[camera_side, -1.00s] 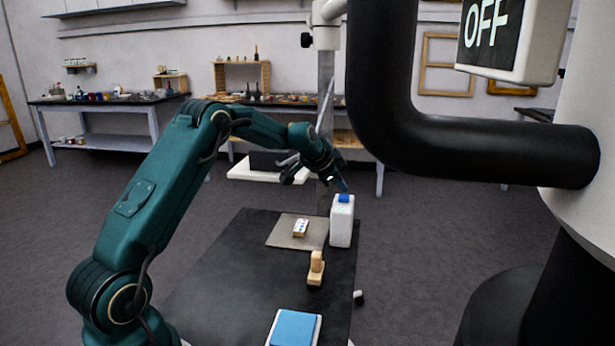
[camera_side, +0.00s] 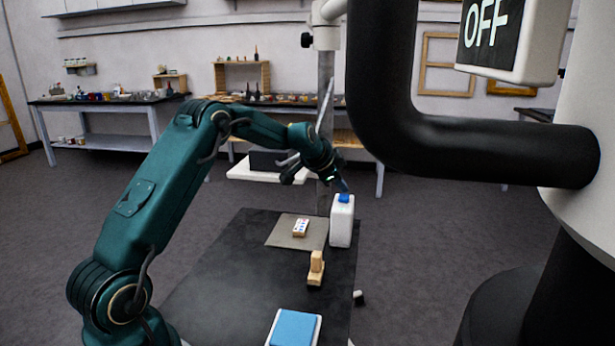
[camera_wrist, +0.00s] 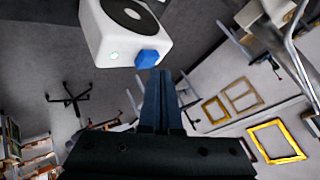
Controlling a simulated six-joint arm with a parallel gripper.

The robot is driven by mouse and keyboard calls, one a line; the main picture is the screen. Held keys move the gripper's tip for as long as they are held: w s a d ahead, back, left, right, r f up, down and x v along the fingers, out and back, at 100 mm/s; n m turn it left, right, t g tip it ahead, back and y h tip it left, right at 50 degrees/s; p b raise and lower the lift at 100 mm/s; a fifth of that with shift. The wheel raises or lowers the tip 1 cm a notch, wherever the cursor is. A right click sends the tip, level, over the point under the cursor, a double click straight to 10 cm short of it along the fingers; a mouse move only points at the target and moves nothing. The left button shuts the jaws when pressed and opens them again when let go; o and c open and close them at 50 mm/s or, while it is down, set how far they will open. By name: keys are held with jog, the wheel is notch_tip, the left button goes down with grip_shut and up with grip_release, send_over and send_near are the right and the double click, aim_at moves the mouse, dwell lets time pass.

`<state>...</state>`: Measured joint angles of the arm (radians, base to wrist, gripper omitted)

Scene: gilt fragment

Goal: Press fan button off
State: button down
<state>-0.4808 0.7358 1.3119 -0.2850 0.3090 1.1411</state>
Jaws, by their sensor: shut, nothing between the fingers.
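The fan control is a white upright box (camera_side: 341,222) with a blue button (camera_side: 343,198) on top, at the back right corner of the dark table. In the wrist view the white box (camera_wrist: 118,35) shows a dark round disc, a small pale green light and the blue button (camera_wrist: 147,58). My gripper (camera_side: 344,187) is shut and empty, its tips just above the blue button in the side view. In the wrist view my gripper (camera_wrist: 160,75) points close beside the button; I cannot tell whether they touch. A hanging sign (camera_side: 490,35) reads OFF.
The dark table (camera_side: 240,275) holds a grey mat (camera_side: 283,236) with a small dotted block (camera_side: 300,227), a wooden block piece (camera_side: 315,268) and a blue-topped pad (camera_side: 294,329). A thick black duct (camera_side: 470,145) crosses the upper right.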

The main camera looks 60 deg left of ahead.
aim_at(340, 198)
jog(key=shift+f, duration=0.15)
jog(key=shift+f, duration=0.45)
dwell(0.5)
jog(key=shift+r, duration=0.6)
jog(key=shift+r, duration=3)
